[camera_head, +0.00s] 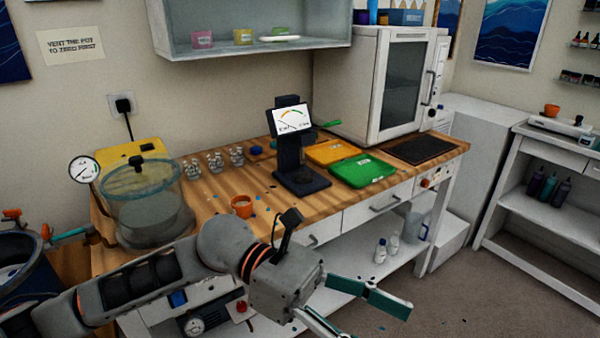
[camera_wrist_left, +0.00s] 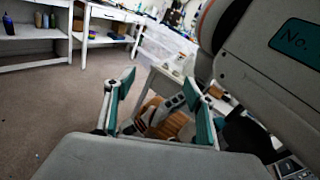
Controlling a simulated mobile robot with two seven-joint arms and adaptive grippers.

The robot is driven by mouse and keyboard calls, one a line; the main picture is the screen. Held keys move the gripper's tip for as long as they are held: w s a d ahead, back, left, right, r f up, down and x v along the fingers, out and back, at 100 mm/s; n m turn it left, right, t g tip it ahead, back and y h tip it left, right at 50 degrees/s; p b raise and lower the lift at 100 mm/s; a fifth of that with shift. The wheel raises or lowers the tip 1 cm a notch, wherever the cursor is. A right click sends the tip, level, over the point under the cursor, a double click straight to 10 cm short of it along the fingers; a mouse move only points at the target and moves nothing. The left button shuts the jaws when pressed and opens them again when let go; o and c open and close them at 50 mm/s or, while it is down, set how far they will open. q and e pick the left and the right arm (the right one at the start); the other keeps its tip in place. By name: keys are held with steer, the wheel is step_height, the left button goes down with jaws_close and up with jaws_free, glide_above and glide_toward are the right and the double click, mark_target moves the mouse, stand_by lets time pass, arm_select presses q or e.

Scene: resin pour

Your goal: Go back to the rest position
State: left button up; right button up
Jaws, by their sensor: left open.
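My left arm comes in from the left in the head view and reaches across the front of the wooden workbench (camera_head: 215,190). My left gripper (camera_head: 350,312) hangs in front of the bench, over the floor, with its fingers spread apart. In the left wrist view the gripper (camera_wrist_left: 160,108) is open, and I see nothing held between its two teal fingers. My right gripper is not seen in the head view.
A clear pot (camera_head: 150,205) stands at the bench's left end, close to my left arm. An orange cup (camera_head: 242,206), a black stand (camera_head: 290,150) and a green tray (camera_head: 362,170) are on the bench. The floor (camera_head: 465,290) at right is mostly clear.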

arm_select(q)
steer(key=w+a+r+n+t+h, duration=0.25)
steer(key=w+n+t+h, duration=0.8)
steer(key=n, duration=0.95)
steer(key=w+a+f+n+t+y, duration=0.35)
steer(key=f+n+t+y, duration=0.2)
steer(key=n+t, duration=0.2)
steer(key=w+a+f+n+t+y, duration=0.3)
steer(key=a+f+n+t+y, duration=0.3)
steer(key=n, duration=0.3)
steer(key=s+a+f+n+g+y, duration=0.1)
steer(key=s+a+f+n+y, duration=0.2)
steer(key=f, duration=0.6)
steer(key=s+a+f+n+g+y, duration=0.1)
steer(key=s+a+f+n+y, duration=0.15)
steer(key=a+f+n, duration=0.45)
steer(key=s+a+f+n+y, duration=0.2)
steer(key=a+f+n+y, duration=0.15)
steer(key=f, duration=0.65)
steer(key=s+a+f+n+g+y, duration=0.2)
steer(key=s+a+f, duration=0.3)
steer(key=s+f, duration=0.3)
steer(key=shift+f+n+g, duration=0.2)
steer(key=shift+n+g, duration=0.4)
steer(key=shift+s, duration=0.1)
